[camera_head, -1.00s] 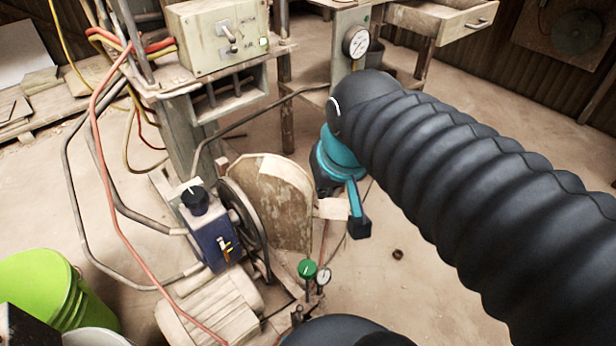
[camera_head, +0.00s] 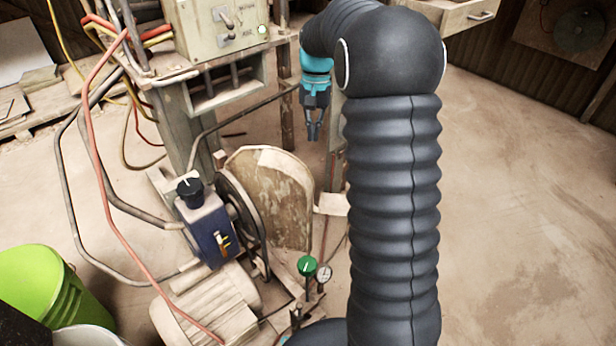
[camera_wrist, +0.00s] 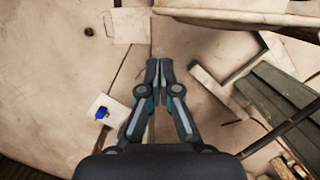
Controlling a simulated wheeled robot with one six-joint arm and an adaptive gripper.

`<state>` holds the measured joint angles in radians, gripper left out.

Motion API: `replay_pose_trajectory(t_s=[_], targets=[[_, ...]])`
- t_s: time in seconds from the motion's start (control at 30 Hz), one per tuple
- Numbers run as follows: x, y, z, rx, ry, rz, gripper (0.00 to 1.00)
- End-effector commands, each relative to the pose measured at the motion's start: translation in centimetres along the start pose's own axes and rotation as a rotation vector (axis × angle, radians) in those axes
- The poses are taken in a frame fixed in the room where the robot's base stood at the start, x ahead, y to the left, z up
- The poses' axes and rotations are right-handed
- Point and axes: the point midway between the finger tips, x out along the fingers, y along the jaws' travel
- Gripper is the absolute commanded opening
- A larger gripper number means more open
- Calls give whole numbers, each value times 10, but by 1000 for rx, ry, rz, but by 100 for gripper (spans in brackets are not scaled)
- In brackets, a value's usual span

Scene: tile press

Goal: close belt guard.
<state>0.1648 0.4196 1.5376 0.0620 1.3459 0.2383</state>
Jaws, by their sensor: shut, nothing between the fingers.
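The belt guard (camera_head: 272,200) is a worn, rust-stained upright panel with a rounded top, in the middle of the head view. It stands at an angle to the dark belt wheel (camera_head: 241,215), with a gap between them, so the wheel's face is uncovered. A pale tab (camera_head: 331,204) sticks out at the guard's right edge. My gripper (camera_head: 314,138) hangs fingers down beyond and above the guard's right side, apart from it. Its fingers are together and empty, as the wrist view (camera_wrist: 159,64) also shows. I cannot tell whether the guard shows in the wrist view.
A blue box with a black knob (camera_head: 213,222) and a ribbed motor (camera_head: 205,305) stand left of the wheel. A green-knobbed valve (camera_head: 307,266) and a small gauge (camera_head: 324,273) stand in front. Hoses run at left, near a green bucket (camera_head: 45,292). The right floor is clear.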

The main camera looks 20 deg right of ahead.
Motion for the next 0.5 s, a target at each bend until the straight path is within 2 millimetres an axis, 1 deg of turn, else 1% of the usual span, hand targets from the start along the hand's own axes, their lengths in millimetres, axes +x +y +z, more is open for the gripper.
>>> replay_pose_trajectory(t_s=[0.03,0.1,0.2,0.37,0.47,0.5], targets=[[12,0,-12,13,-22,3,0],[21,1,-22,28,-43,5,0],[30,1,-31,42,-64,7,0],[40,2,-35,49,-76,8,0],[50,2,-35,49,-76,8,0],[57,2,-34,49,-77,9,0]])
